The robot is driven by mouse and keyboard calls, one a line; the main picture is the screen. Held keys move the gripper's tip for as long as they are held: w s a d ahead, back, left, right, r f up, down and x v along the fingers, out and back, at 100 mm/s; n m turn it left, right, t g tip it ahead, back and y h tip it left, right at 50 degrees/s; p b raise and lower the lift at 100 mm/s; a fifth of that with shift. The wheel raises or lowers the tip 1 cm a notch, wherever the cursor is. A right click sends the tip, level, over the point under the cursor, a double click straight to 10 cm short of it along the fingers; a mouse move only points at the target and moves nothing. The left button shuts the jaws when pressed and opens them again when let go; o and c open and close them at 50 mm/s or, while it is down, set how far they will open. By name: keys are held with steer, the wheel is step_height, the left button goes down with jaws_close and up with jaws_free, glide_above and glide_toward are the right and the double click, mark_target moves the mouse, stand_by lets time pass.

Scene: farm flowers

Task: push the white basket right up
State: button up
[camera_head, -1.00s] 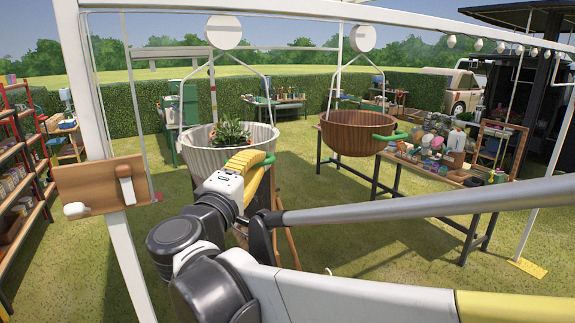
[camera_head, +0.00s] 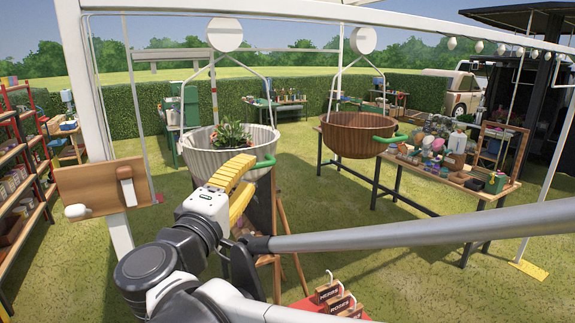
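The white basket (camera_head: 200,158) hangs left of centre from rods below a round white disc and holds a leafy plant (camera_head: 231,134). A green handle (camera_head: 265,162) sticks out from its right side. My gripper (camera_head: 255,173) has yellow fingers and is in front of the basket's lower front in the picture. Its fingertips appear apart, with nothing seen between them. They lie just below and left of the green handle; I cannot tell whether they touch the basket. The fingers hide part of the basket's front.
A brown basket (camera_head: 352,138) with a green handle (camera_head: 391,139) hangs to the right. A wooden board with a white lever (camera_head: 127,190) is at the left post. A red surface with labelled blocks (camera_head: 336,298) is at the bottom.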

steer(key=v, duration=0.6)
steer(key=shift+s, duration=0.45)
steer(key=shift+f, duration=0.15)
steer(key=w+d+f+m+g+h+b, duration=0.15)
steer(key=d+f+m+g+b, duration=0.6)
steer(key=d+f, duration=1.5)
steer(key=s+d+f+m+g+y+b, duration=0.1)
steer(key=s+d+f+m+y+b, duration=0.1)
steer(key=f+b, duration=0.4)
steer(key=s+d+f+m+g+y+b, duration=0.1)
steer(key=s+d+f+b, duration=0.3)
steer(key=f, duration=0.8)
steer(key=s+d+f+m+g+y+b, duration=0.2)
steer(key=s+d+f+m+y+b, duration=0.1)
steer(key=s+f+b, duration=0.3)
step_height(320, 180, down, 3)
steer(key=shift+r+b, duration=0.1)
steer(key=shift+b, duration=0.75)
